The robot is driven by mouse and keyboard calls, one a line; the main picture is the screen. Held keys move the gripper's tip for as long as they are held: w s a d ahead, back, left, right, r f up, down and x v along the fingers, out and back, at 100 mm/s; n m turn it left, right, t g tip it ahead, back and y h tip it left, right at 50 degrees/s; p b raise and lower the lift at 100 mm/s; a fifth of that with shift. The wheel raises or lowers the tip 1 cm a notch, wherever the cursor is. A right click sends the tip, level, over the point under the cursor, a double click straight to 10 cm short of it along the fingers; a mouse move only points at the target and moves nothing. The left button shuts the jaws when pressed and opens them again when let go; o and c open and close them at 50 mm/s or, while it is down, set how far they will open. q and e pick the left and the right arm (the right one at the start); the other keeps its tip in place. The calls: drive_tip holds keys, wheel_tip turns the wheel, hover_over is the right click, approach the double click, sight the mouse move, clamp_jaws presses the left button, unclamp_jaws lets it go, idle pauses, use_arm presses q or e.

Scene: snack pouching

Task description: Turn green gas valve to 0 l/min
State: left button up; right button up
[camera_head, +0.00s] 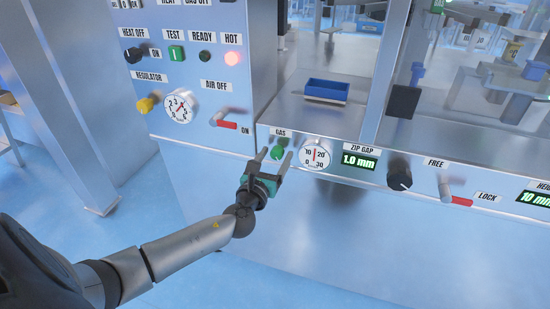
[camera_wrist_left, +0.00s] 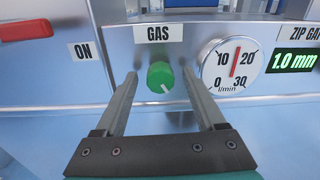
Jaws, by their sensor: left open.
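The green gas valve (camera_wrist_left: 160,77) is a round knob on the metal panel under the GAS label (camera_wrist_left: 158,33). Its white mark points to the lower right in the left wrist view. In the head view the valve (camera_head: 277,153) shows between the fingers. My left gripper (camera_head: 271,157) is open, with one finger on each side of the valve; in the left wrist view (camera_wrist_left: 160,80) gaps show between fingers and knob. The gas gauge (camera_wrist_left: 231,65) is right of the valve, its red needle near vertical, between 10 and 20 l/min. My right gripper is not in view.
The AIR switch with a red lever (camera_head: 226,124) is up left of the valve. The ZIP GAP display (camera_head: 360,160), a black knob (camera_head: 399,172) and the FREE/LOCK lever (camera_head: 458,198) lie to the right. A blue tray (camera_head: 327,89) sits above the panel.

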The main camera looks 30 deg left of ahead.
use_arm(q)
clamp_jaws()
idle(0.7)
